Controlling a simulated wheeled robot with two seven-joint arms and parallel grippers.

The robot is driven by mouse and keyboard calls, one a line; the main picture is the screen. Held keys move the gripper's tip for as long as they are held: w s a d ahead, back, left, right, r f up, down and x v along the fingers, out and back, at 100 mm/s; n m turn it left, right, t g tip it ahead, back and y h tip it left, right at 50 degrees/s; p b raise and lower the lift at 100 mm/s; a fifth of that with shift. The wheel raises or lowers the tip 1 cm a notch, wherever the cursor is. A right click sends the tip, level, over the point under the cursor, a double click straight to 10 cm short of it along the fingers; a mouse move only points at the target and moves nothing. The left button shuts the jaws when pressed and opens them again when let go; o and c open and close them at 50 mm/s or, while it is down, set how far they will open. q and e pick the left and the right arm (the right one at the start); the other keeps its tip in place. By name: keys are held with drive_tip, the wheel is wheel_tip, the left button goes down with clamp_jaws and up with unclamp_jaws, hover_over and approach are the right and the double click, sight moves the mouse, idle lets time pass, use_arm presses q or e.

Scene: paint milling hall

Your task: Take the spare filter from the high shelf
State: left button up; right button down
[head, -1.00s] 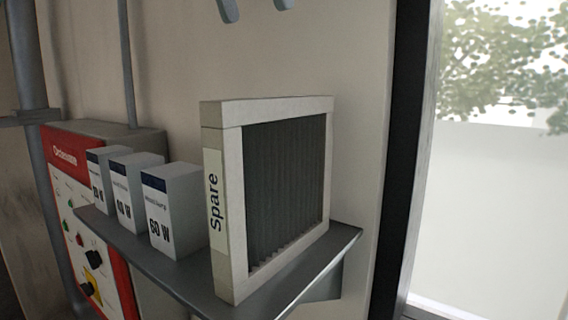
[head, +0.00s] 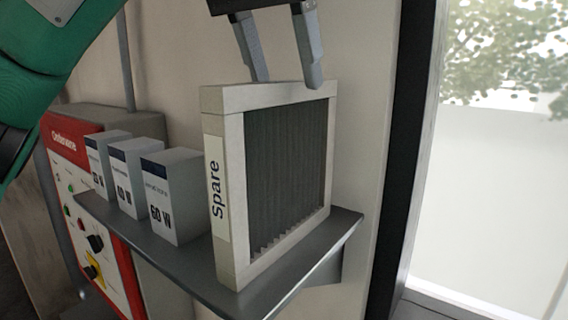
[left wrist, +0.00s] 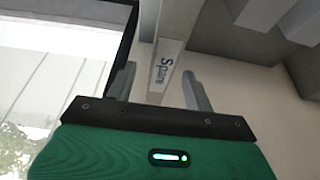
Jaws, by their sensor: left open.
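The spare filter (head: 285,170) stands upright on the grey shelf (head: 345,228), a pale frame around dark pleats with a "Spare" label on its narrow side. My left gripper (head: 288,82) is open above the filter's top edge, fingers pointing down. Its right finger overlaps the front of the top bar; the left finger's tip is at the top's rear edge, perhaps partly hidden behind it. In the left wrist view, the filter (left wrist: 170,46) shows between the two spread fingers (left wrist: 157,72). I cannot tell whether either finger touches it. My right gripper is not in view.
Three white boxes, including the 60 W box (head: 172,200), stand left of the filter on the shelf. A dark-framed window (head: 500,200) is at right.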

sight(287, 105)
use_arm(q)
drive_tip(key=shift+w+f, duration=0.1)
drive_tip(key=shift+f, duration=0.25)
drive_tip(key=p+x, duration=0.2)
drive_tip(key=x, duration=0.1)
drive_tip(key=shift+a, duration=0.15)
drive_tip(key=shift+w+f, duration=0.1)
drive_tip(key=shift+f, duration=0.4)
drive_tip(key=shift+f, duration=0.25)
clamp_jaws()
